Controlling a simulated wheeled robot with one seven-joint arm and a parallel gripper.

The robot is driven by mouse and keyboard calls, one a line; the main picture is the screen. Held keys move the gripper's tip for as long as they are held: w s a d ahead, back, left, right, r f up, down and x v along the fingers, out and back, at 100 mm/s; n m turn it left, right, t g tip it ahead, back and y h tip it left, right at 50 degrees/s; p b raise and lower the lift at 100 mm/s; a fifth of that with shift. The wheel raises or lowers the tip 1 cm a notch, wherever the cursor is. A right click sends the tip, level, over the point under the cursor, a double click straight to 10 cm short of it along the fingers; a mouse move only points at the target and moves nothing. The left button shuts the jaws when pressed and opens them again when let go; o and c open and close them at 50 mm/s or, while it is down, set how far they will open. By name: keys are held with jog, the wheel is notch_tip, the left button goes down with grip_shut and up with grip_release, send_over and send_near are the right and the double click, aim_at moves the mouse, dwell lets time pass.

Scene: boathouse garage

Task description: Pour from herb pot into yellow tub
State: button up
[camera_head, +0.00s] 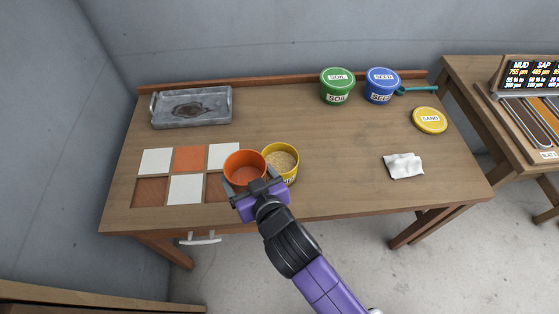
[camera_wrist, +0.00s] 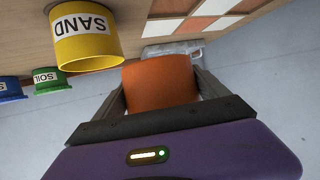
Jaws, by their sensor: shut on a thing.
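The herb pot (camera_head: 244,164) is a round orange pot. My gripper (camera_head: 258,188) is shut on it from the front, and the pot looks upright in the head view. In the wrist view the pot (camera_wrist: 160,82) sits between the two fingers of my gripper (camera_wrist: 162,96). The yellow tub (camera_head: 283,172) is open, stands just right of the pot and holds tan, sand-like grains. In the wrist view the tub (camera_wrist: 86,42) bears the word SAND. I cannot tell whether pot and tub touch. The pot's contents are unclear.
A yellow SAND lid (camera_head: 429,120) and a white cloth (camera_head: 403,166) lie on the right. A green SOIL tub (camera_head: 337,87), a blue SEED tub (camera_head: 381,86) and a teal scoop (camera_head: 417,89) stand behind. A grey tray (camera_head: 191,107) and tiles (camera_head: 186,189) are left. The table (camera_head: 340,150) is clear mid-right.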

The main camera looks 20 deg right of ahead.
jog(key=shift+p, duration=0.3)
notch_tip(320, 180, up, 3)
jog(key=p, duration=0.3)
dwell(0.4)
